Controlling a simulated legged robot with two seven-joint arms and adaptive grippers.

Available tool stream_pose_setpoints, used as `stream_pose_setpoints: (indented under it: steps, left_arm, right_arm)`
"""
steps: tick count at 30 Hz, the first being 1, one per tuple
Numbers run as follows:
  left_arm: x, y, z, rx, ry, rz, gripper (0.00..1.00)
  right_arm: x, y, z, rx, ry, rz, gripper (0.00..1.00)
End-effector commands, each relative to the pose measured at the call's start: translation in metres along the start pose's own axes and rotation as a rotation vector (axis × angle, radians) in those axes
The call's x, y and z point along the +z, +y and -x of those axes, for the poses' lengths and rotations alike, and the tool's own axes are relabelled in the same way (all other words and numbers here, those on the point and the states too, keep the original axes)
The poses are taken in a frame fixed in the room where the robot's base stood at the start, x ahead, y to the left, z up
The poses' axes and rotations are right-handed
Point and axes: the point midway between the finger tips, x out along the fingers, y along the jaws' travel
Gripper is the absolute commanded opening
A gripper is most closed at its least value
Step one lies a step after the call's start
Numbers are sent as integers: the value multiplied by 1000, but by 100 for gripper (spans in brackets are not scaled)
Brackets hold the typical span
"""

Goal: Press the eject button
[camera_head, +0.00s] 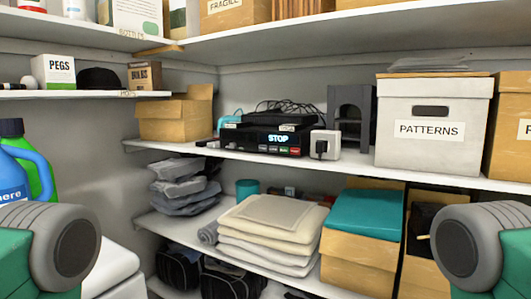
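A black video player (245,138) sits on the middle shelf near the corner, with its front facing me. Its display reads "STOP" in light letters. Several small coloured buttons, including a red one (295,150) and a green one (283,150), sit below the display. They are too small to read, so I cannot tell which is the eject button. Neither gripper shows; only grey and green parts of my arms are at the lower left and lower right corners, well apart from the player.
A white plug adapter (323,144) stands right of the player, and black cables (285,108) lie above it. A cardboard box (176,115) stands left, a "PATTERNS" box (430,135) right. Folded cloths (262,243) and a teal-lidded box (350,260) fill the shelf below.

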Motion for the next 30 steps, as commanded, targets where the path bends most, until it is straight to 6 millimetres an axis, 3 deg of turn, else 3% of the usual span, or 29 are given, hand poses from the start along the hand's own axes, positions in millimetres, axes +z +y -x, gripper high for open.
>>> stream_pose_setpoints:
  steps: [9,13,30]
  left_arm:
    - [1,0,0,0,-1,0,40]
    - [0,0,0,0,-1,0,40]
    - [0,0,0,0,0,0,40]
  right_arm:
    - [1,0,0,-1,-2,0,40]
    - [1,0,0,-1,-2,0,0]
    - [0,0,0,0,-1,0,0]
